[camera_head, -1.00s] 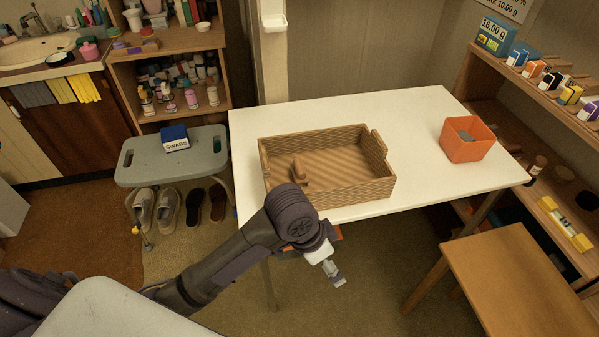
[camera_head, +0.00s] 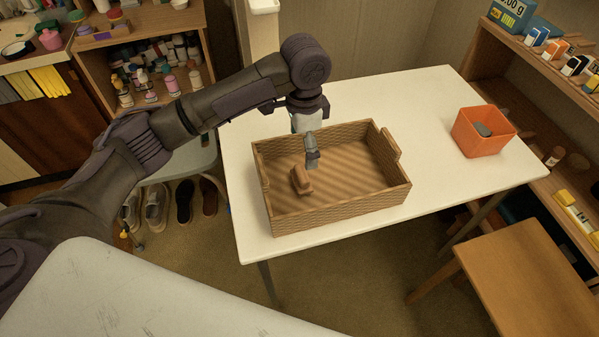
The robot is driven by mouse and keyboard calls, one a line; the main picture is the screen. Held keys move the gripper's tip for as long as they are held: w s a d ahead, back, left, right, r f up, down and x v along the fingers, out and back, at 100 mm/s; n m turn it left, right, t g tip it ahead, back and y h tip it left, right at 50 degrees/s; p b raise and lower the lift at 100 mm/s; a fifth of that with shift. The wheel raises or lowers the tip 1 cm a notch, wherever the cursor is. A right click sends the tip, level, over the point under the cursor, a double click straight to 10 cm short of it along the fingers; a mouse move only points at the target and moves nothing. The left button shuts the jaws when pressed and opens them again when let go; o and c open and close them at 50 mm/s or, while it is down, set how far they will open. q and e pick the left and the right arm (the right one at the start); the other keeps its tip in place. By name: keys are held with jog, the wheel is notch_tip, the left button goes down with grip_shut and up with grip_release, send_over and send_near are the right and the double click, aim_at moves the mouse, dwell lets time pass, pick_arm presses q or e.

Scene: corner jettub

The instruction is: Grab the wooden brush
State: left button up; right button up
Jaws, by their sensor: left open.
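The wooden brush (camera_head: 301,181) lies inside the wicker basket (camera_head: 340,208), toward its left side. The basket stands on the white table (camera_head: 435,120). My left gripper (camera_head: 312,163) points down over the basket, just above and slightly right of the brush. It is open and holds nothing that I can see. I cannot tell its exact height above the basket floor. My right gripper is not in view.
The basket's walls surround the brush. An orange bin (camera_head: 482,138) with a grey item stands on the table's right end. A wooden stool (camera_head: 525,275) is at the lower right. A shelf with bottles (camera_head: 150,90) is at the back left.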

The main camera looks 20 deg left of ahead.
aim_at(302, 172)
pick_arm(q)
notch_tip(302, 172, down, 5)
jog(key=shift+s+f, duration=0.1)
jog(key=shift+f, duration=0.55)
jog(key=f, duration=0.4)
jog(key=shift+s+a+f, duration=0.15)
jog(key=shift+s+f, duration=0.05)
jog(key=shift+s, duration=0.05)
jog(key=shift+f, duration=0.35)
jog(key=c, duration=1)
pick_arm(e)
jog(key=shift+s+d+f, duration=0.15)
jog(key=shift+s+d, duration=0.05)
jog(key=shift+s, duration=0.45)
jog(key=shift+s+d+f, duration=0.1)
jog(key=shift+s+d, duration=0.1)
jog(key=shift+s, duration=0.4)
